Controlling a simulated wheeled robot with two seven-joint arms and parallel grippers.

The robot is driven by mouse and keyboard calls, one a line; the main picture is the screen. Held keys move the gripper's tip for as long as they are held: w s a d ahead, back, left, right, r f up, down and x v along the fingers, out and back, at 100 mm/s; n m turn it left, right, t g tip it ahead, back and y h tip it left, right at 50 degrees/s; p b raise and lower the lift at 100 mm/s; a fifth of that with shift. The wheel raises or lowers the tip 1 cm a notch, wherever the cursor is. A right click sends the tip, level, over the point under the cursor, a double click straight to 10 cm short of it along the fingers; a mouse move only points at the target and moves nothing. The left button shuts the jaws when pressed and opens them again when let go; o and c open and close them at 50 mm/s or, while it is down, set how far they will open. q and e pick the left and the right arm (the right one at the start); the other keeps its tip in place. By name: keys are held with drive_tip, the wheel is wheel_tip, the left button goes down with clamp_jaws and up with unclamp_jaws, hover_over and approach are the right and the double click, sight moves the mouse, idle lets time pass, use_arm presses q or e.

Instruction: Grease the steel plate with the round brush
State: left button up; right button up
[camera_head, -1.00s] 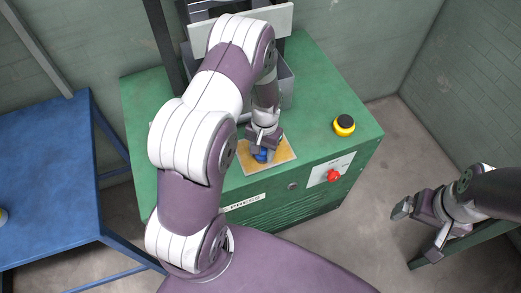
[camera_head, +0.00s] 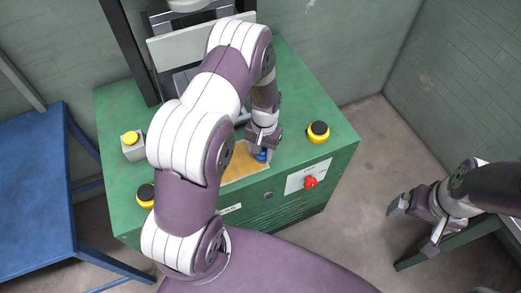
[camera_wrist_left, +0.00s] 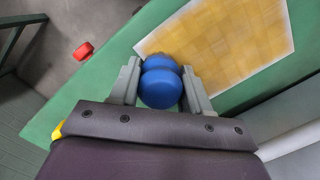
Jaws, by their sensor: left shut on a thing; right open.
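The plate (camera_head: 238,169) lies flat on the green press bed. It shows a tan-yellow checkered face with a thin pale edge, also in the left wrist view (camera_wrist_left: 235,45). My left gripper (camera_head: 262,151) is at the plate's right end, shut on a blue rounded piece (camera_head: 262,156) that looks like the round brush's handle. In the left wrist view this piece (camera_wrist_left: 160,88) sits between both fingers. The bristles are hidden, so I cannot tell whether they touch the plate. My right gripper (camera_head: 414,226) is open and empty, off to the right of the press.
The green press (camera_head: 290,155) carries yellow-black buttons at right (camera_head: 318,132) and left (camera_head: 145,196), and a red button (camera_head: 310,182) in front. A grey box (camera_head: 133,152) with a yellow top stands at left. The press frame (camera_head: 200,42) rises behind. A blue table (camera_head: 35,200) stands left.

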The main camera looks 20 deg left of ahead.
use_arm(q)
drive_tip(key=shift+w+d, duration=0.25)
drive_tip(key=shift+w, duration=0.05)
drive_tip(key=r+p, duration=0.1)
drive_tip(key=r, duration=0.1)
drive_tip(key=shift+w+d+r+p, duration=0.2)
drive_tip(key=shift+w+r+p, duration=0.1)
drive_tip(key=shift+w+p, duration=0.1)
drive_tip(key=r+p, duration=0.1)
drive_tip(key=r, duration=0.1)
drive_tip(key=shift+s+a+r+p, duration=0.2)
drive_tip(key=shift+s+r+p, duration=0.1)
drive_tip(key=shift+s+p, duration=0.1)
drive_tip(key=shift+w+d+r+p, duration=0.1)
drive_tip(key=shift+w+r+p, duration=0.1)
drive_tip(key=shift+r+p, duration=0.8)
drive_tip(key=shift+r, duration=0.35)
drive_tip(key=shift+s+r+p, duration=0.15)
drive_tip(key=shift+r+p, duration=0.15)
drive_tip(key=shift+p, duration=0.05)
use_arm(e)
wheel_tip(320, 180, up, 6)
drive_tip(key=shift+d, duration=0.15)
use_arm(q)
drive_tip(key=shift+f, duration=0.1)
